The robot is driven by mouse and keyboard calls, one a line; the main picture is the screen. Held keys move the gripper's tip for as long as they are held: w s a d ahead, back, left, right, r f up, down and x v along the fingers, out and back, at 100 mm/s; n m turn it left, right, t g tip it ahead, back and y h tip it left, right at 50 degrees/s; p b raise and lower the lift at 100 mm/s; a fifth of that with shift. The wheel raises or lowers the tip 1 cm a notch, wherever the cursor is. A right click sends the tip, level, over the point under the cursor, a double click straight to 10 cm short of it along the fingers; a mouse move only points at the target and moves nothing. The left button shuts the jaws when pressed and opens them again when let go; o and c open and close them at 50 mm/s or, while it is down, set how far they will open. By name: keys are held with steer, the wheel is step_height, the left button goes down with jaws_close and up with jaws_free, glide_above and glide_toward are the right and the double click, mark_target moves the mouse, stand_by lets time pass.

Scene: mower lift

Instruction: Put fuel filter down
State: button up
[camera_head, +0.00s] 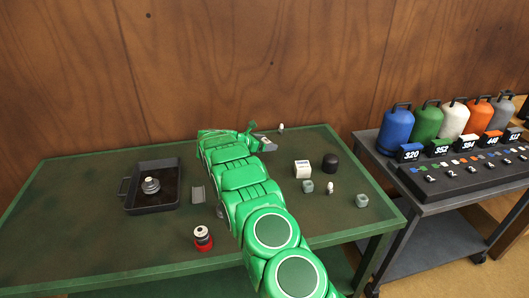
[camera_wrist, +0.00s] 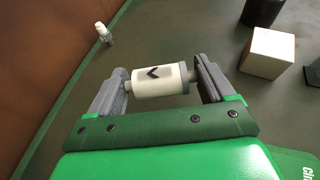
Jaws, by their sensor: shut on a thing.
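The fuel filter (camera_wrist: 160,82) is a white cylinder with a dark arrow mark and a narrow stub at each end. It lies crosswise between the two grey fingers of my gripper (camera_wrist: 158,80), which is shut on it. In the head view my gripper (camera_head: 262,142) is over the back part of the green table (camera_head: 95,240), and my arm hides most of the filter. I cannot tell whether the filter touches the table top.
A black tray (camera_head: 128,198) holding a grey part stands at left, near a grey bracket (camera_head: 198,193) and a red-based part (camera_head: 203,238). A white box (camera_head: 302,169), a black cylinder (camera_head: 331,162) and small parts stand right of my arm. A small white part (camera_wrist: 103,33) stands near the back edge.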

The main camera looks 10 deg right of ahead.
mark_target(264, 156)
steer(key=shift+w+f, duration=0.45)
steer(key=shift+f, duration=0.35)
steer(key=shift+w+d+f, duration=0.1)
steer(key=shift+w+f, duration=0.65)
steer(key=shift+w, duration=0.05)
steer(key=shift+w+f, duration=0.1)
steer(key=shift+f, duration=1.65)
steer(key=shift+f, duration=0.3)
